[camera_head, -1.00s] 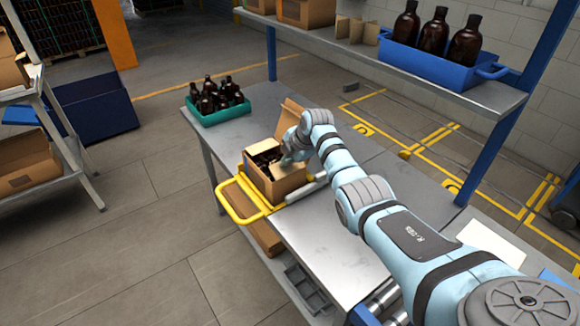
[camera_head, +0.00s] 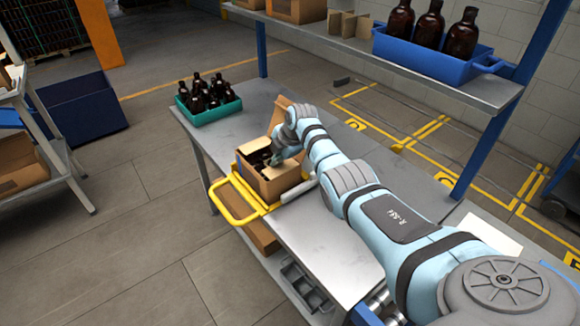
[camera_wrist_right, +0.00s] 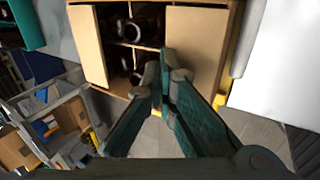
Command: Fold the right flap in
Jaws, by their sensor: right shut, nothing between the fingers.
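An open cardboard box (camera_head: 285,186) stands in a yellow frame (camera_head: 232,204) on the grey table (camera_head: 330,236). Dark bottles are inside it. One tall flap (camera_head: 293,112) stands up at its back. In the right wrist view, two tan flaps, a left one (camera_wrist_right: 88,45) and a right one (camera_wrist_right: 194,48), flank an opening showing the dark bottles (camera_wrist_right: 130,45). My right gripper (camera_head: 274,160) is at the box's opening. Its fingers (camera_wrist_right: 165,72) are shut and empty, beside the right flap's inner edge; contact cannot be told. My left gripper is not in view.
A teal crate (camera_head: 208,117) of amber bottles stands at the table's far left corner. A blue crate (camera_head: 430,56) of bottles is on the shelf above. A blue post (camera_head: 490,150) rises behind my right arm. The table between the two crates is partly clear.

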